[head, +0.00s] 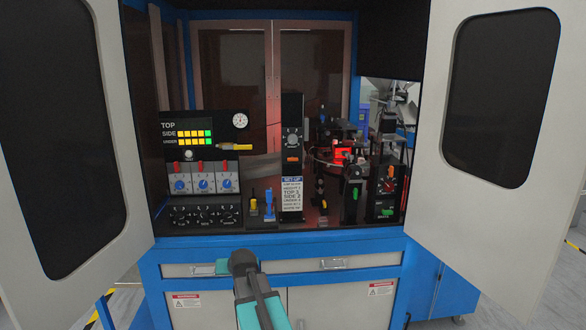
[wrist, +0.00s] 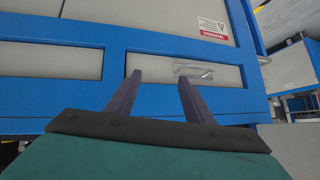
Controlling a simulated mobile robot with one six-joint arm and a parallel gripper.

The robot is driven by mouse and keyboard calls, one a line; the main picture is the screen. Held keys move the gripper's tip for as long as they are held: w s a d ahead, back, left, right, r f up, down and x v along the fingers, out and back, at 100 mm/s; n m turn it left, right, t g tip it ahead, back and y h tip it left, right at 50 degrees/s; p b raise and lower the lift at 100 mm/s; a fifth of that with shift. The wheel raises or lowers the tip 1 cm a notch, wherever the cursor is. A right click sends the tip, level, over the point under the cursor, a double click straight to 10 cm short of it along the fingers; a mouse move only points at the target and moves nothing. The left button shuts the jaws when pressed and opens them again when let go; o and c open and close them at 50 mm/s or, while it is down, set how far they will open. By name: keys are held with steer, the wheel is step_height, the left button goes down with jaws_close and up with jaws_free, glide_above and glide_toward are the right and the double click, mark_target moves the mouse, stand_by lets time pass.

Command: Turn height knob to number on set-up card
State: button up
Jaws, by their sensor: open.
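The set-up card (head: 291,199) is a white card with a blue heading on the front of a black column in the middle of the cabinet. I can read "TOP 3" and "SIDE 2"; its other lines are too small to be sure of. Grey knobs show on the black column (head: 292,138) and on the post to its right (head: 355,173). I cannot tell which knob is the height knob. In the wrist view my gripper (wrist: 158,85) is open and empty, in front of the blue cabinet base. In the head view my arm is low in front, away from the knobs.
A control panel with blue dials (head: 203,184) and black knobs (head: 205,215) stands at the left. A box with a red knob (head: 389,184) stands at the right. Open doors (head: 55,130) flank both sides. A drawer handle (wrist: 194,71) is beyond my fingers.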

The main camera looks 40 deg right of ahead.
steer(key=s+d+r+m+t+h, duration=0.1)
steer(key=d+r+h, duration=0.1)
steer(key=d+r, duration=0.6)
steer(key=d+r+m+t+h, duration=0.15)
steer(key=d+r, duration=0.35)
steer(key=r, duration=0.8)
steer(key=m+t+h, duration=0.2)
steer(key=h, duration=0.3)
glide_toward(293, 139)
steer(key=shift+y, duration=0.25)
steer(key=v, duration=0.5)
steer(key=shift+d+r+p, duration=0.1)
steer(key=shift+r+p, duration=0.05)
steer(key=shift+p, duration=0.2)
steer(key=shift+d, duration=0.1)
steer(key=shift+p+x, duration=1.75)
steer(key=shift+x, duration=5.05)
steer(key=c, duration=1.1)
